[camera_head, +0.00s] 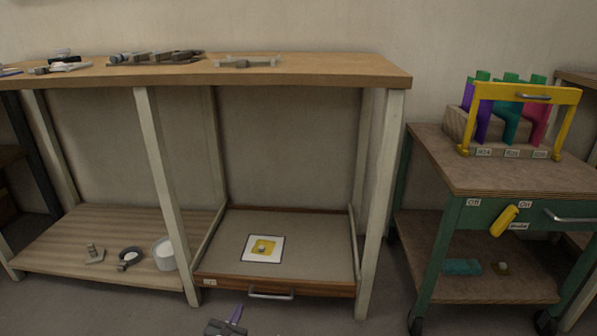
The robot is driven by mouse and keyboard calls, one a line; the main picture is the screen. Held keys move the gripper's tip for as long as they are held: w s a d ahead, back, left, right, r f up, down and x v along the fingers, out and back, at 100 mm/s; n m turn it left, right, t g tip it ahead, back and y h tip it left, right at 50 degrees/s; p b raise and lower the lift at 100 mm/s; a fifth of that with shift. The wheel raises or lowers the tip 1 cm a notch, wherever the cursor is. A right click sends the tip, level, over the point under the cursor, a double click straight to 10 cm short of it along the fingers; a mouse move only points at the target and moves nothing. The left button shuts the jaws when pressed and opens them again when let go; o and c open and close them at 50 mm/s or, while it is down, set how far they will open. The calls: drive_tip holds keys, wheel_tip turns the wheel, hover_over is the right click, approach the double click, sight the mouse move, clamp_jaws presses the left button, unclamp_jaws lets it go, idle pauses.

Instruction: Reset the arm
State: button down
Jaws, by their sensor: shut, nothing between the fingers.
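The only part of my arm in view is at the bottom edge, left of centre. The fingers are together and hold nothing. They point up in the picture, in front of the low drawer (325,257) and apart from it. The rest of the arm is out of view.
A white card with a yellow square (276,254) and a small object lies in the drawer. A wooden workbench (330,72) stands behind. A green cart (560,180) at right bears a yellow-framed rack (573,98) and a yellow lever (504,221) leaning towards the "ON" label.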

drive_tip(key=w+d+r+m+g+h+p, duration=0.2)
drive_tip(key=d+r+m+g+h, duration=0.45)
drive_tip(key=d+r+m, duration=0.85)
drive_tip(key=s+d+r+m+g+y+p, duration=0.1)
drive_tip(key=s+d+r+m+g, duration=0.2)
drive_tip(key=d+r, duration=0.3)
drive_tip(key=s+d+r+m+g+y+p, duration=0.1)
drive_tip(key=s+d+r+m+g, duration=0.2)
drive_tip(key=d, duration=0.5)
drive_tip(key=s+d+r+m+y+p, duration=0.2)
drive_tip(key=s+d+r+m+y, duration=0.1)
drive_tip(key=s+r, duration=0.7)
drive_tip(key=s+d+r+m+y+p, duration=0.2)
drive_tip(key=s+r+m+y, duration=0.3)
drive_tip(key=s, duration=1)
wheel_tip(320, 180, up, 5)
drive_tip(key=d+m+t, duration=0.1)
drive_tip(key=m, duration=0.2)
drive_tip(key=shift+s+d+m+p, duration=0.3)
drive_tip(key=shift+p, duration=0.1)
